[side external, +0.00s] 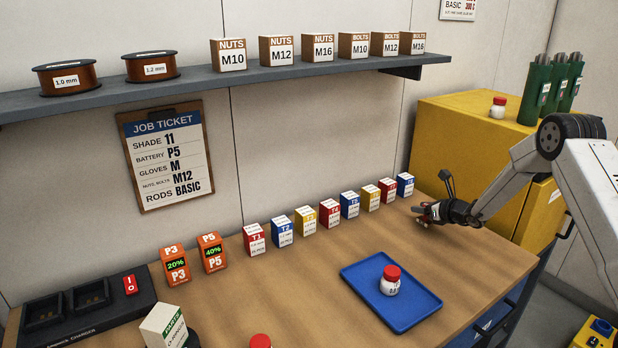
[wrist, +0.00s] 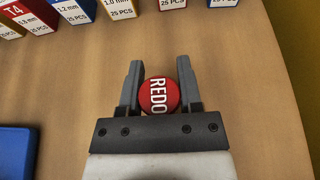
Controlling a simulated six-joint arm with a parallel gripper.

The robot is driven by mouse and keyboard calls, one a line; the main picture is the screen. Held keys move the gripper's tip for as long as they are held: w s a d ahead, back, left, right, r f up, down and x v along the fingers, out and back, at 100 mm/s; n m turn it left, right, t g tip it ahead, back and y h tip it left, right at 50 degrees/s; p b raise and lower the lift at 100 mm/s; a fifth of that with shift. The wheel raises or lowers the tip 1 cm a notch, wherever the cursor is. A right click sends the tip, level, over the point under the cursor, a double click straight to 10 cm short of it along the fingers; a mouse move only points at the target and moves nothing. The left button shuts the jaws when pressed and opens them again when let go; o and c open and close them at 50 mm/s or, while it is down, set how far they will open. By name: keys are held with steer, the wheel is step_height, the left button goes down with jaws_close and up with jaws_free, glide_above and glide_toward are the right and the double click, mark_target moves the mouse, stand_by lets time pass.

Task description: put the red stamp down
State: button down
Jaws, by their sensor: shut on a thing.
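The red stamp (wrist: 158,96) shows in the wrist view as a round red top with white letters reading "REDO". It sits between the two grey fingers of my gripper (wrist: 159,66), which is shut on it. In the side view my gripper (side external: 424,211) is low over the right part of the wooden table, in front of the row of small boxes. The stamp is small and mostly hidden there. I cannot tell whether its base touches the table.
A blue tray (side external: 358,270) holds a white jar with a red lid (side external: 390,282). Several colored boxes (side external: 330,214) line the table's back. A yellow cabinet (side external: 450,140) stands at the right. Bare wood lies between the tray and the boxes.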

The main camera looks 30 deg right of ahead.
steer(key=shift+f, duration=0.65)
steer(key=shift+f, duration=0.15)
steer(key=shift+c, duration=1.4)
jaws_free()
steer(key=shift+s+r, duration=0.45)
steer(key=shift+s, duration=0.15)
steer(key=shift+v, duration=5.4)
steer(key=shift+f, duration=0.1)
